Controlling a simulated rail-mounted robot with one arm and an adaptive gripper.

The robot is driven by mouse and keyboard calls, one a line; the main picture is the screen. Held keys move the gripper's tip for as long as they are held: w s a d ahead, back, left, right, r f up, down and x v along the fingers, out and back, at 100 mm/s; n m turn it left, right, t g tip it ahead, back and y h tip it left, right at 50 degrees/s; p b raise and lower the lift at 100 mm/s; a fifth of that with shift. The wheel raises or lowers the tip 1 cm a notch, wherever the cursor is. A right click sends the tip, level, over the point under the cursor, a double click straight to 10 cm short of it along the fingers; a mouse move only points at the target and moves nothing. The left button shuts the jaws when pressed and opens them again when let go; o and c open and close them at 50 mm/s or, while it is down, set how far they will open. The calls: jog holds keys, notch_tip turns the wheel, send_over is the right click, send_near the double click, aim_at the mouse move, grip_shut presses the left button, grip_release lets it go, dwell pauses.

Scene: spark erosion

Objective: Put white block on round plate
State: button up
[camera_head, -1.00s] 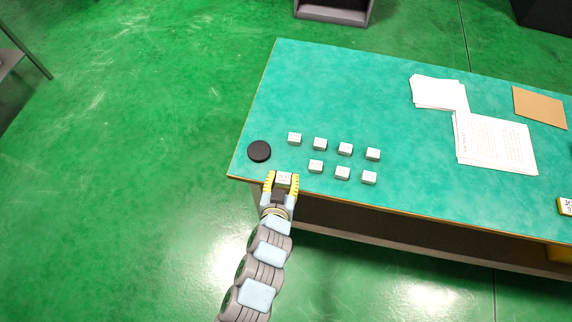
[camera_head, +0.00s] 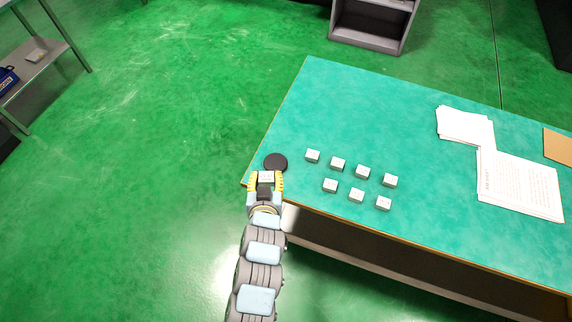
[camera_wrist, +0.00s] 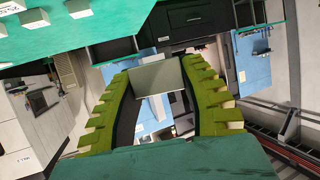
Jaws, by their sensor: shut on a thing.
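My gripper (camera_head: 266,181) is shut on a white block (camera_head: 266,177) at the near left corner of the green table. In the wrist view the block (camera_wrist: 157,78) sits between the yellow-green fingers. The round plate (camera_head: 275,162) is a black disc on the table, just beyond the gripper and slightly to its right. The held block appears just short of the plate in the head view; its height above the table is hard to tell. The plate cannot be made out in the wrist view.
Several other white blocks (camera_head: 337,164) stand in two rows on the table (camera_head: 370,110), right of the plate. Paper sheets (camera_head: 518,183) lie farther right. The table's left edge runs close by the plate. A metal shelf (camera_head: 38,75) stands at far left.

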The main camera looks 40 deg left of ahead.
jog(key=shift+w+a+f+b, duration=0.2)
jog(key=shift+a+f+b, duration=0.15)
jog(key=shift+b, duration=0.35)
jog(key=shift+b+x, duration=0.85)
jog(key=shift+b, duration=0.3)
jog(key=b, duration=0.3)
send_over(276, 162)
jog(key=f, duration=0.5)
jog(key=s+f, duration=0.1)
jog(key=f, duration=0.1)
jog(key=shift+d+f, duration=0.2)
jog(key=shift+f, duration=0.1)
jog(key=shift+w+a+f+b, duration=0.2)
jog(key=shift+w+f+b, duration=0.2)
jog(key=shift+f, duration=1.65)
jog(key=shift+f, duration=0.15)
jog(key=o, duration=1.2)
jog(key=shift+c, duration=0.2)
